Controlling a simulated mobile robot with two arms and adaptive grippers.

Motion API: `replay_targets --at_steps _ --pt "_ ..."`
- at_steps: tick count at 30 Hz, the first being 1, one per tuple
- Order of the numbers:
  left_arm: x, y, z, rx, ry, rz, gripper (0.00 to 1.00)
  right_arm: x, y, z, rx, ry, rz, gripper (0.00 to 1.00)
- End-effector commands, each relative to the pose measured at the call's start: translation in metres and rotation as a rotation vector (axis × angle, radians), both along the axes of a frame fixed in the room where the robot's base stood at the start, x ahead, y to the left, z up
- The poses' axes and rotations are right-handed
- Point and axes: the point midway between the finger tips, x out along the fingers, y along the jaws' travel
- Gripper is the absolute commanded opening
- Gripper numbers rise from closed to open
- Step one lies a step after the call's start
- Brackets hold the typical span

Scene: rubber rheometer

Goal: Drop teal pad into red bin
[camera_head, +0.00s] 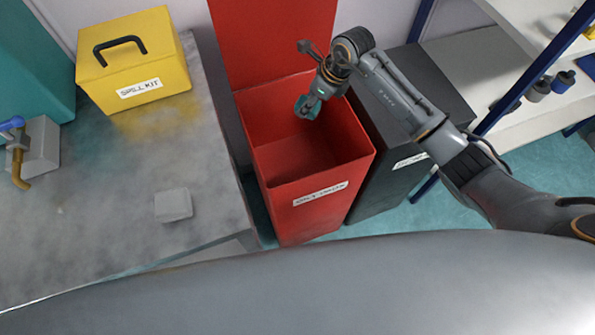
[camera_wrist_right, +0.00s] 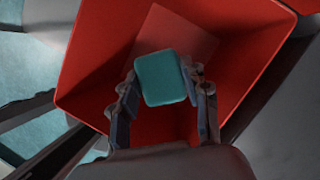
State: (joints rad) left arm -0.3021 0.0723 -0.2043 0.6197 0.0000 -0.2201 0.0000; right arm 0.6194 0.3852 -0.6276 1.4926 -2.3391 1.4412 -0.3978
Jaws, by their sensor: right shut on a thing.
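The teal pad (camera_wrist_right: 161,78) is held between the fingers of my right gripper (camera_wrist_right: 165,98) in the right wrist view. In the head view my right gripper (camera_head: 309,104) hangs over the back part of the open red bin (camera_head: 320,212), with only a little of the teal pad showing at its fingers. The red bin's walls surround the pad in the right wrist view. How deep the pad is relative to the rim is hard to tell. My left gripper is not in view.
A dark grey bin (camera_head: 404,180) stands right beside the red bin. A grey table (camera_head: 120,220) at the left carries a yellow spill kit box (camera_head: 136,62) and a small grey block (camera_head: 173,205). White shelves (camera_head: 530,130) with blue posts stand at the right.

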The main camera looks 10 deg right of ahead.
Motion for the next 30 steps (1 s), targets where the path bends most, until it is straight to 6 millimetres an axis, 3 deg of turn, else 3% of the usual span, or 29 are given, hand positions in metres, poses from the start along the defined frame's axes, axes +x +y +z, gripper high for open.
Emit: replay_targets --at_steps 3,9,19,20,23,30 --pt "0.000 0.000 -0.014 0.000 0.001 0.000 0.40 0.000 0.000 -0.020 0.000 0.002 -0.001 0.17" --pt "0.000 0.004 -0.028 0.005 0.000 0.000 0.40 0.000 0.000 -0.039 0.001 0.001 -0.001 0.17" --pt "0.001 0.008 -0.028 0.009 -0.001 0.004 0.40 0.000 0.000 -0.042 -0.001 -0.001 0.001 0.17" --pt "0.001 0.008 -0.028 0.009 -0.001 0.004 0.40 0.000 0.000 -0.042 0.000 0.000 0.001 0.50" --pt "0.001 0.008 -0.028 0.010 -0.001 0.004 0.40 0.000 0.000 -0.042 0.000 0.000 0.001 0.70" --pt "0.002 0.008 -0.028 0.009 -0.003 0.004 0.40 0.000 0.000 -0.042 0.000 0.000 0.001 0.72"
